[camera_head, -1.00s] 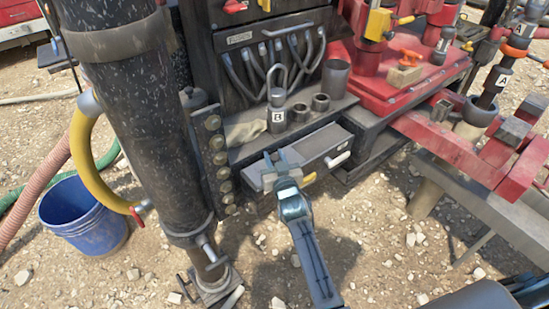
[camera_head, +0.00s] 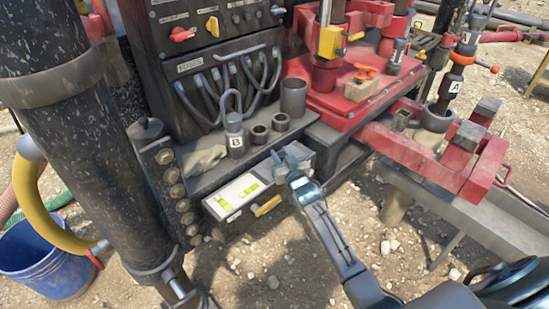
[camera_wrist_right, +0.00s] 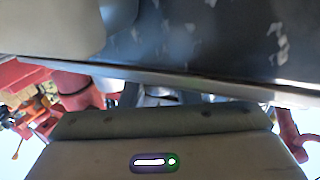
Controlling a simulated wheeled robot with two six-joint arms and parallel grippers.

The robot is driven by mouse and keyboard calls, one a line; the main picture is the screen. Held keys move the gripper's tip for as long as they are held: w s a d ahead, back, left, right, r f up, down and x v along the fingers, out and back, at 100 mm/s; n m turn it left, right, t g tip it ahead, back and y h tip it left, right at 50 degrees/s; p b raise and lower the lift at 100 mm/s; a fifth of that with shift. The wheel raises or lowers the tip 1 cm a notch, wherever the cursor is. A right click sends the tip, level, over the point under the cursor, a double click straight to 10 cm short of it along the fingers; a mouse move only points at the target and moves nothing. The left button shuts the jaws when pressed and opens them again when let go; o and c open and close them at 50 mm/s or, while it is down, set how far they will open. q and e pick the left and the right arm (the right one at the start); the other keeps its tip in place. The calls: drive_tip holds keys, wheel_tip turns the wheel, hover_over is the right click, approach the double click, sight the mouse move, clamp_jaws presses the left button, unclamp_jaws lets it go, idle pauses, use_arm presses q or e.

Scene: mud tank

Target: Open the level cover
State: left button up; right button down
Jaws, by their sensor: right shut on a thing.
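The level box sits on the front of the dark bench. Its left part is uncovered and shows a pale panel (camera_head: 236,194) with two yellow-green bubble levels. My right gripper (camera_head: 291,156) is shut at the right end of this panel, on the level cover, which is mostly hidden behind the gripper and wrist. The cover's exact tilt cannot be told. The right wrist view shows a dark scratched surface close above the gripper body (camera_wrist_right: 160,150). My left gripper is not in view.
On the bench stand a grey cup (camera_head: 293,97), a cylinder marked B (camera_head: 235,136) and two rings. A thick dark column (camera_head: 95,150) and a blue bucket (camera_head: 45,255) are at left. A red frame (camera_head: 420,155) is at right. Gravel lies open in front.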

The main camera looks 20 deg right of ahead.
drive_tip(key=shift+d, duration=0.25)
drive_tip(key=c, duration=1.2)
unclamp_jaws()
drive_tip(key=shift+o, duration=0.2)
